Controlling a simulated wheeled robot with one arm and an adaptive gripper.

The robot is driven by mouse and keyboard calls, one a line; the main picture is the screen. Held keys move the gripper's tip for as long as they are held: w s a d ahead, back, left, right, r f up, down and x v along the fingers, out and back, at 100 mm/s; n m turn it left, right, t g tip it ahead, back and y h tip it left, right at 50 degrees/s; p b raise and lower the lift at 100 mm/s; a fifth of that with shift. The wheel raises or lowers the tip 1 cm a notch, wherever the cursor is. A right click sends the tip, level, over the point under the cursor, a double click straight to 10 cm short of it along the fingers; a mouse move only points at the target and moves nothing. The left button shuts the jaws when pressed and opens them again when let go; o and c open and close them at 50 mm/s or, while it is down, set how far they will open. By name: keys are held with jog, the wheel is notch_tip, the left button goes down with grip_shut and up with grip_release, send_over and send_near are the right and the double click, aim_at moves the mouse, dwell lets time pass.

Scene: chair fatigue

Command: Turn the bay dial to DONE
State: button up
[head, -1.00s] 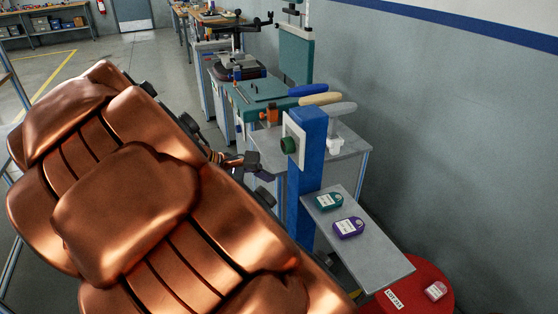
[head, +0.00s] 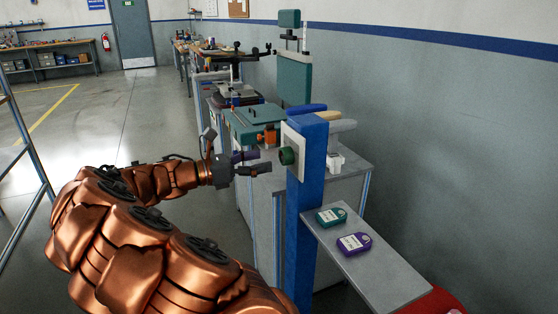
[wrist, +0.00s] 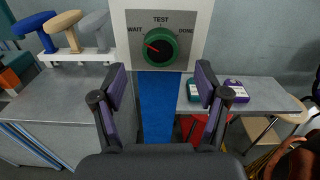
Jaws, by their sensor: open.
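The bay dial is a green knob (wrist: 159,47) on a pale plate (wrist: 190,18) marked WAIT, TEST and DONE in the wrist view. Its red pointer is turned to the left, toward WAIT. In the head view the dial (head: 287,156) sticks out to the left from its plate on a blue post (head: 307,200). My gripper (head: 258,163) is open and empty, left of the dial and apart from it. In the wrist view the two fingers of my gripper (wrist: 162,90) stand wide apart, just below the dial.
A grey shelf (head: 385,285) on the post holds a teal device (head: 331,216) and a purple device (head: 354,243). Blue, tan and grey handles (wrist: 68,28) stand on a white rack at the left. A red round surface (head: 440,302) lies low at the right.

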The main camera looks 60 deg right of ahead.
aim_at(281, 156)
jog(key=x, duration=0.5)
jog(key=shift+s+d, duration=0.2)
jog(key=shift+d, duration=0.1)
jog(key=c, duration=1.2)
